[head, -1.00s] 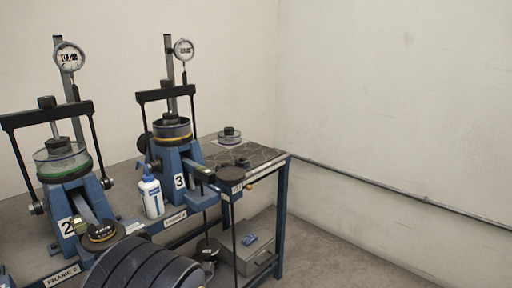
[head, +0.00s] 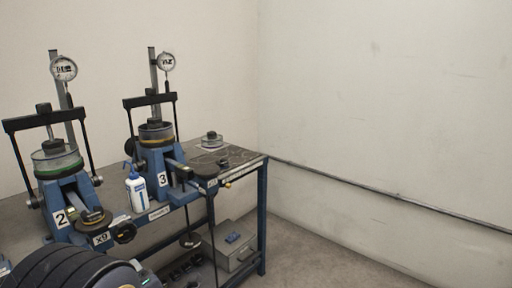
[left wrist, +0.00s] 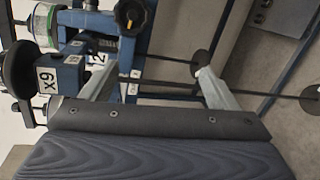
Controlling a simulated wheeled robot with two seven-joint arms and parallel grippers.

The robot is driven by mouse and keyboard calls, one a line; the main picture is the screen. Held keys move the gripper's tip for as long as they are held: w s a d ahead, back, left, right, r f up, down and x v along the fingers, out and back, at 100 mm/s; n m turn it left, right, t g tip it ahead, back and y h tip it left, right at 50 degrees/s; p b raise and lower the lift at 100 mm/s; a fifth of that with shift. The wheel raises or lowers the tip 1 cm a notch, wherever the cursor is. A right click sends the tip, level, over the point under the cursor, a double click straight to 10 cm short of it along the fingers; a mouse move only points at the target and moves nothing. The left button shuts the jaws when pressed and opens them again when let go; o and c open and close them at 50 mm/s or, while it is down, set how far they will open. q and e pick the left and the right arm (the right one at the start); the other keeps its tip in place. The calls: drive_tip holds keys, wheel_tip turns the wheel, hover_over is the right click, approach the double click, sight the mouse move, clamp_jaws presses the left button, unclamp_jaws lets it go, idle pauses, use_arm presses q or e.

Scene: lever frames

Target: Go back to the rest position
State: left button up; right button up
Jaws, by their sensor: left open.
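My left gripper (left wrist: 158,88) shows in the left wrist view as two pale grey fingers spread wide apart, with no object held between them. Thin dark rods of the bench equipment show behind the fingers; I cannot tell the exact gap. In the head view my dark ribbed left arm fills the lower left corner, and its fingers are not seen. Lever frame 2 (head: 60,195) and lever frame 3 (head: 158,160) stand on the blue bench, each with a dial gauge on a post. My right gripper is in neither view.
A white bottle with a blue top (head: 136,190) stands between the frames. A small round cell (head: 211,140) sits on the bench's dark mat. A black knob (head: 124,232) sticks out at the front. A grey box (head: 236,246) lies below. Open floor lies right of the bench.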

use_arm(q)
drive_tip(key=s+d+r+m+g+h+p, duration=0.1)
drive_tip(key=s+d+r+m+h+p, duration=0.4)
drive_tip(key=m+h, duration=0.3)
drive_tip(key=s+d+r+m+g+h+p, duration=0.1)
drive_tip(key=s+d+r+m+h+p, duration=0.15)
drive_tip(key=s+r+m+h, duration=0.55)
drive_tip(key=s+m+g+y+p, duration=0.1)
drive_tip(key=s+m+g+p, duration=0.1)
drive_tip(key=s+m, duration=0.9)
drive_tip(key=shift+s+a+g+y+p, duration=0.3)
drive_tip(key=shift+s+a+g+y, duration=0.1)
drive_tip(key=shift+s+g, duration=0.6)
